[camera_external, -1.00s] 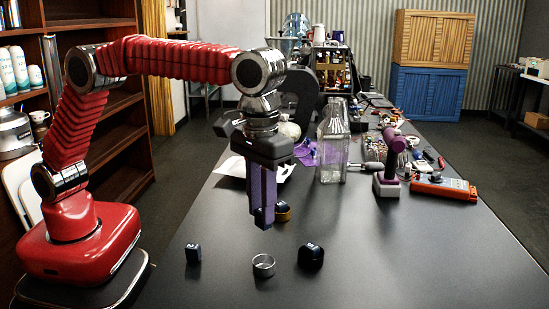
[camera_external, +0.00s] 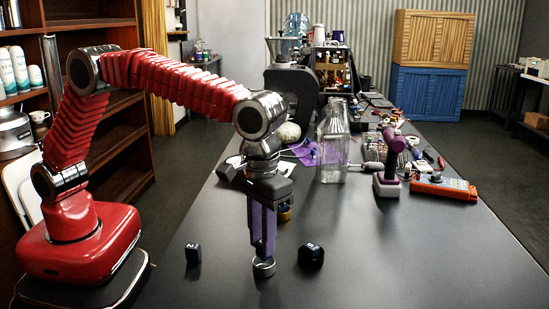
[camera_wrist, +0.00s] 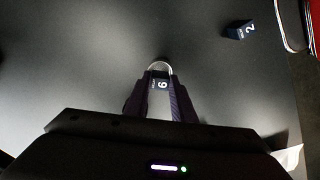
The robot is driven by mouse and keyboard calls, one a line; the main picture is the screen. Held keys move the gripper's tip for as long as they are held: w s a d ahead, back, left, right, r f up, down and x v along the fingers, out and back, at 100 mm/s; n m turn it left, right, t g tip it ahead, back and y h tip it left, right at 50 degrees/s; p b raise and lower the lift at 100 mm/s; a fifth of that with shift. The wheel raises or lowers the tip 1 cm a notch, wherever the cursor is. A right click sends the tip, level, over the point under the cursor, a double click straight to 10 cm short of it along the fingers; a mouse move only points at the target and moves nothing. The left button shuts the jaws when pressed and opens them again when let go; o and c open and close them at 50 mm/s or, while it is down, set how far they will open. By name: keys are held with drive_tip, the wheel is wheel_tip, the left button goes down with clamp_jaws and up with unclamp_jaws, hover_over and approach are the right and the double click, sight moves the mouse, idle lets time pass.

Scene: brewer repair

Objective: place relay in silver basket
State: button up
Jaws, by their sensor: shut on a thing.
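My gripper (camera_external: 263,252) points straight down and is shut on a small dark relay marked 6 (camera_wrist: 161,84). The silver basket (camera_external: 263,268), a small round metal ring-like cup, stands on the black table directly under my fingertips. In the wrist view its bright rim (camera_wrist: 160,65) curves just beyond the relay, between the fingertips. The relay is at the basket's mouth; I cannot tell how deep it sits, as the fingers hide most of it in the external view.
A dark block marked 2 (camera_external: 193,254) lies left of the basket, and a black round object (camera_external: 311,256) right of it. A gold ring-like basket (camera_external: 284,212) stands behind my fingers. A glass bottle (camera_external: 332,145) and purple tool (camera_external: 389,166) are farther back. The right front table is clear.

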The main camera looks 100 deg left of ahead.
drive_tip(key=shift+f, duration=0.2)
drive_tip(key=o, duration=1.1)
drive_tip(key=shift+r, duration=0.15)
drive_tip(key=shift+r, duration=3.4)
